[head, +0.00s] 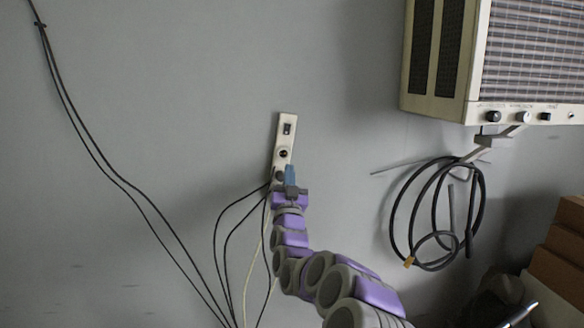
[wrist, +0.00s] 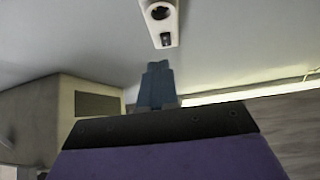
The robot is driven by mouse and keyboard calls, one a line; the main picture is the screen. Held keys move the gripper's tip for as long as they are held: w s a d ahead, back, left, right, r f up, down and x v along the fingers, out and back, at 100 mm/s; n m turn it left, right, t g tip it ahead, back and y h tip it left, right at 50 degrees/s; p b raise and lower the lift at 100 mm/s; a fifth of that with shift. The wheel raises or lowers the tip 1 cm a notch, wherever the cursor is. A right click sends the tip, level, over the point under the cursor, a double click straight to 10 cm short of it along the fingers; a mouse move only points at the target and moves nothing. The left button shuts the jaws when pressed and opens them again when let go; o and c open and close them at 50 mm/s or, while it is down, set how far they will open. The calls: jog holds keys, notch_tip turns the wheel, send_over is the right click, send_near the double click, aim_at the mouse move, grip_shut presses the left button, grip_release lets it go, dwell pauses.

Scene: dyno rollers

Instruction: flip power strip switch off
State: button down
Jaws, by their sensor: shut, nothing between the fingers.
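The power strip (head: 285,140) is a narrow pale strip mounted upright on the grey wall, leaning slightly. Its dark switch (head: 288,129) is near the top end, with a round dark socket (head: 284,153) below it. In the wrist view, one end of the strip (wrist: 170,25) shows at the top, with the small dark switch (wrist: 166,39) near its tip. My gripper (head: 290,172) has blue fingers, shut and empty, in front of the strip's lower part in the head view. In the wrist view the fingertips (wrist: 157,68) appear just below the strip's end. I cannot tell whether they touch anything.
Black cables (head: 225,245) hang below the strip, close to my arm. A beige wall unit with knobs (head: 520,60) is at upper right. A coiled black hose (head: 398,215) hangs below it. Brown boxes (head: 560,255) are at lower right. The wall above the strip is clear.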

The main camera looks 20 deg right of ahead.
jog(key=s+a+f+n+g+y+b, duration=0.1)
jog(key=a+f+n+y+b, duration=0.1)
jog(key=a+f+y, duration=0.4)
jog(key=a+f+n+g+y+b, duration=0.2)
jog(key=a+n+y, duration=0.1)
jog(key=a, duration=0.4)
jog(key=s+a+f+n+g+y+b, duration=0.4)
jog(key=s+a+f+g, duration=0.3)
jog(key=s+a+f, duration=0.5)
jog(key=s+d+f+g+b, duration=0.1)
jog(key=s+f+g+b, duration=0.5)
jog(key=s+f, duration=1)
jog(key=s+d+f+g+h+b, duration=0.1)
jog(key=s+f+g, duration=0.1)
jog(key=s, duration=0.7)
jog(key=s+d+f+m+g, duration=0.1)
jog(key=s+f+g, duration=0.2)
jog(key=s, duration=0.7)
jog(key=s+d+f+g+h+b, duration=0.1)
jog(key=s+g, duration=0.3)
jog(key=s, duration=0.6)
jog(key=shift+d+f+m+h+b, duration=0.3)
jog(key=shift+f+m+b, duration=0.1)
jog(key=shift+f, duration=0.25)
